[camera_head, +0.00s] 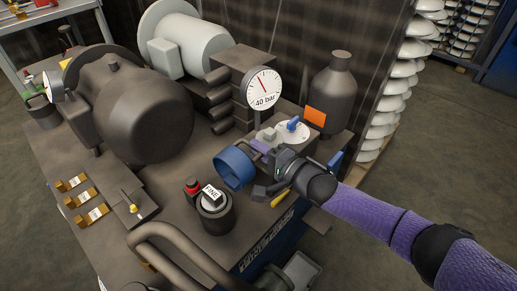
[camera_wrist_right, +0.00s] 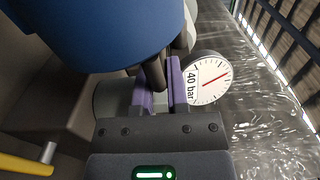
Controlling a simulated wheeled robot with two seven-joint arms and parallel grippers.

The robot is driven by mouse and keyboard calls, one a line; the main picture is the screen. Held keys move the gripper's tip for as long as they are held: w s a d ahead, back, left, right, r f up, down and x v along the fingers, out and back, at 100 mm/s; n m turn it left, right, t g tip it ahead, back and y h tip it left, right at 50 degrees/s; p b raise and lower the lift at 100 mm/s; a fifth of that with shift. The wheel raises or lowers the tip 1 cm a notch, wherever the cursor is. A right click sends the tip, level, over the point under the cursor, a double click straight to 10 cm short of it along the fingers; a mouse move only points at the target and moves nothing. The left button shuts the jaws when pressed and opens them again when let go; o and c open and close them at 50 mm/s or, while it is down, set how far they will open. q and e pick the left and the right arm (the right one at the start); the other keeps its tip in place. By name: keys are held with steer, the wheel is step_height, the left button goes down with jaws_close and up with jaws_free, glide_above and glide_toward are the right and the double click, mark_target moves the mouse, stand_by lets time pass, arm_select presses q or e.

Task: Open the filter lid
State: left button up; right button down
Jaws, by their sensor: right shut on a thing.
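In the right wrist view the blue lid (camera_wrist_right: 105,30) fills the upper left. My right gripper (camera_head: 260,147) is at the lid's right side, its purple fingers shut on the lid's dark handle bar. In the right wrist view the handle bar (camera_wrist_right: 155,75) runs down between the fingers of my gripper (camera_wrist_right: 160,88). Whether the lid is hinged to anything is hidden. My left gripper is not in view.
A dark cylinder (camera_head: 216,218) with a block marked FINE and a red knob stands before the lid. Behind my gripper are a 40 bar gauge (camera_head: 263,87), a white plate (camera_head: 286,136) with a blue knob, and a dark bottle (camera_head: 335,92). Pipes (camera_head: 175,245) curve at the front.

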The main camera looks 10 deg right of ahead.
steer(key=shift+s+a+f, duration=0.1)
steer(key=shift+f, duration=0.05)
steer(key=c, duration=0.6)
jaws_free()
steer(key=shift+c, duration=0.2)
arm_select(q)
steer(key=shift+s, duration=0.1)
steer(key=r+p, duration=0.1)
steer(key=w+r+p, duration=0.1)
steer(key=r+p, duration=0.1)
steer(key=p, duration=0.1)
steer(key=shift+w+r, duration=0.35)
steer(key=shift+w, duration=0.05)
arm_select(e)
steer(key=v, duration=0.9)
steer(key=shift+s+d, duration=0.25)
steer(key=shift+s, duration=0.05)
